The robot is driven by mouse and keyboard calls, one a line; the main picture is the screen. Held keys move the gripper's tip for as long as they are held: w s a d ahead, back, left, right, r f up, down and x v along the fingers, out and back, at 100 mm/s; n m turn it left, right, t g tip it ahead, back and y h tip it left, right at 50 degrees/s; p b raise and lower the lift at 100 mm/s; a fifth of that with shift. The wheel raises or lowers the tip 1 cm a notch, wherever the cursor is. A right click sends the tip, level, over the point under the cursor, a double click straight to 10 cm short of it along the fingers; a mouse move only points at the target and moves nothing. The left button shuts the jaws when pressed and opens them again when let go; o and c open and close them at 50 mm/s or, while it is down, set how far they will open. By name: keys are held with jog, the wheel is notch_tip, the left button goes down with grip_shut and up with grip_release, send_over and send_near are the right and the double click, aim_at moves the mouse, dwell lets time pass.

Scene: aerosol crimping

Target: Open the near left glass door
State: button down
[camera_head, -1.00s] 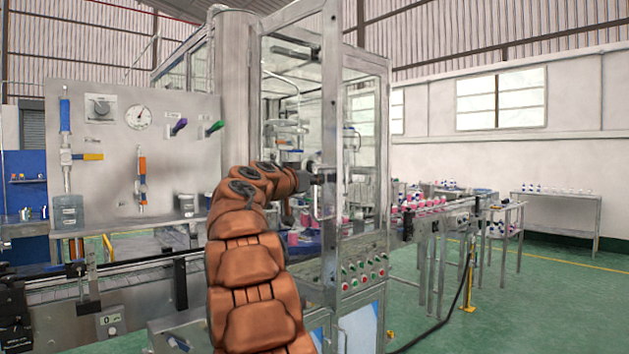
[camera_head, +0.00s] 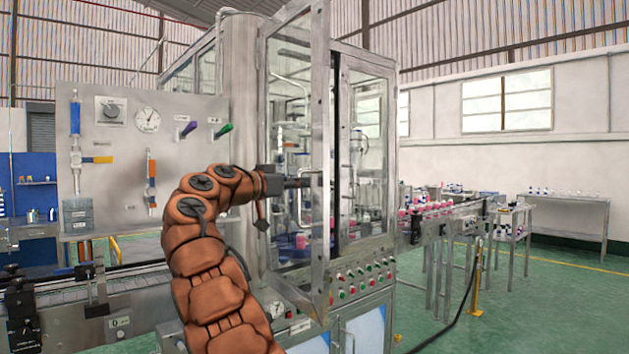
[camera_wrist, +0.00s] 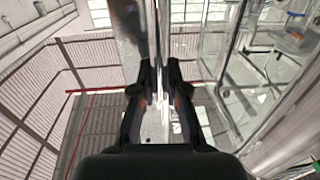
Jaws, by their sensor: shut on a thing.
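The near left glass door (camera_head: 320,110) has a grey metal frame and stands ajar, its free right edge swung out toward me. A dark gap shows between that edge and the cabinet post. My gripper (camera_head: 303,183) is at the door's free edge, shut on the door handle (camera_head: 308,205), a thin upright metal bar. In the wrist view my gripper's two dark fingers (camera_wrist: 160,75) close around the handle, which they mostly hide. The door's frame edge (camera_wrist: 150,30) runs up beyond the fingertips there.
The crimping machine cabinet (camera_head: 362,65) stands behind the door, with a button panel (camera_head: 365,277) below. A gauge panel (camera_head: 140,130) is at the left above a conveyor. Another conveyor with pink-bodied cans (camera_head: 435,208) runs right. The green floor (camera_head: 540,300) at right is largely clear.

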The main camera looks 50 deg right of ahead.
jog(key=shift+w+a+g+p, duration=0.15)
jog(key=shift+w+a+p, duration=0.1)
jog(key=shift+a, duration=0.3)
jog(key=shift+w+a+g+p, duration=0.15)
jog(key=shift+w+a, duration=0.1)
jog(key=shift+a, duration=0.25)
jog(key=c, duration=1.2)
grip_release()
jog(key=shift+d+f, duration=0.1)
jog(key=shift+d, duration=0.05)
jog(key=a, duration=0.4)
jog(key=w+a, duration=0.1)
jog(key=a, duration=0.7)
jog(key=shift+w, duration=0.4)
